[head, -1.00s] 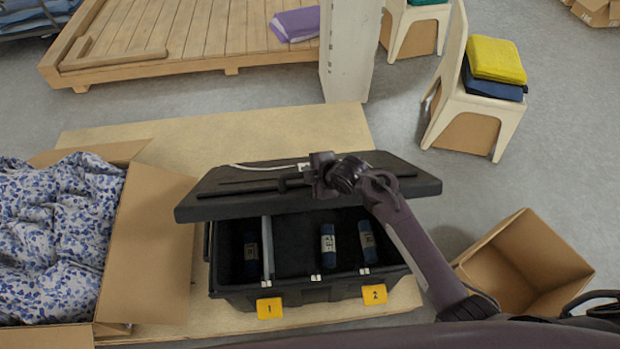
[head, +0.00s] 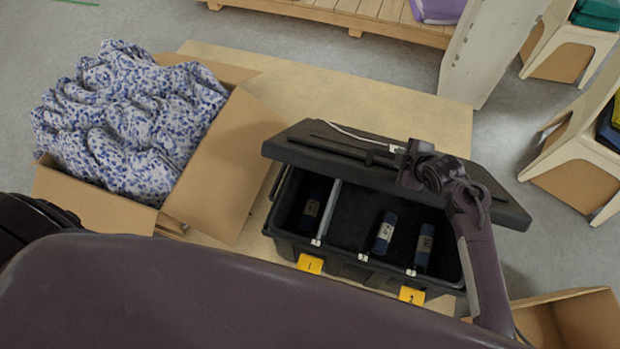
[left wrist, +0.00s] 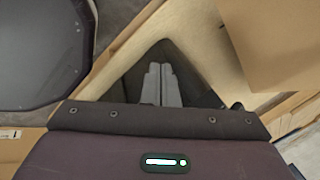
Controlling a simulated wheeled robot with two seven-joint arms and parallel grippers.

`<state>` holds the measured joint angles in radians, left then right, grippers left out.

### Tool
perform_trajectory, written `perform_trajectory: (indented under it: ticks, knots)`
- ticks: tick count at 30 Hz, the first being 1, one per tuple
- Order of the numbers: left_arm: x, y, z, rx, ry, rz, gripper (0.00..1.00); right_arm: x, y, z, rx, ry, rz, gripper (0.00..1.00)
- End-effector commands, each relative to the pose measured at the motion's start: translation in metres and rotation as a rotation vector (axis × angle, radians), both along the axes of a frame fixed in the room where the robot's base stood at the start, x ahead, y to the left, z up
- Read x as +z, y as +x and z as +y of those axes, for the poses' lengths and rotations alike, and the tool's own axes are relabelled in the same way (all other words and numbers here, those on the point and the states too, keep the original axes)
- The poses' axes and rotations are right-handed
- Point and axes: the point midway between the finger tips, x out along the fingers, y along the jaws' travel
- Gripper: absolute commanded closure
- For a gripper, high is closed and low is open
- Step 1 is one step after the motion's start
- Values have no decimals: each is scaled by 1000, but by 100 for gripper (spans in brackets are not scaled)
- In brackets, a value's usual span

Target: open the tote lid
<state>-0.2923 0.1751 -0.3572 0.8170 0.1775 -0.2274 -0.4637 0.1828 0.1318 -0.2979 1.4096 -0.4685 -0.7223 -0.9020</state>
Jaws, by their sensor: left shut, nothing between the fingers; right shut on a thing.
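The black tote (head: 345,262) stands on a plywood sheet, with yellow latches on its front. Its dark lid (head: 330,150) is raised at a tilt above the tote, leaving the front open. Inside are a pale divider and several dark rolls with labels, one of them a labelled roll (head: 385,233) near the middle. My right gripper (head: 408,160) is shut at the lid; its fingertips on the lid are hard to make out. My left gripper shows in the left wrist view (left wrist: 161,85), shut and empty, with plywood and cardboard beyond it.
A cardboard box (head: 225,165) full of blue-flowered cloth (head: 130,125) stands left of the tote. An open empty box (head: 575,320) is at the lower right. A pale post (head: 485,50) stands behind the tote, and chairs (head: 580,150) with folded cloths are at the right.

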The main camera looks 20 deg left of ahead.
Motion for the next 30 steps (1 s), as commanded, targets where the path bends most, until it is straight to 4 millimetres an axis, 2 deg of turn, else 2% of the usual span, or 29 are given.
perform_trajectory:
  ticks: [1, 6, 9, 13, 16, 20, 24, 30]
  knots:
    - [13, 25, 3, -127, 62, -46, 100, 2, 1, 1, 0, 3, -4, 100]
    - [60, 90, -4, -536, 295, -161, 100, 1, 1, 1, 0, 2, -3, 100]
    - [91, 118, -15, -754, 443, -217, 100, 1, 1, 1, 0, 2, -3, 100]
    - [133, 145, -35, -1012, 643, -274, 100, 1, 1, 1, 1, 2, -2, 100]
    - [165, 156, -51, -1191, 802, -304, 100, 1, 0, 1, 1, 2, -2, 100]
    - [207, 161, -74, -1398, 1008, -325, 100, 1, 0, 1, 0, 1, -1, 100]
    - [246, 157, -94, -1580, 1212, -322, 100, 0, 0, 1, 0, 1, -1, 100]
    - [282, 145, -110, -1739, 1409, -289, 100, 0, 0, 1, 1, 1, 0, 100]
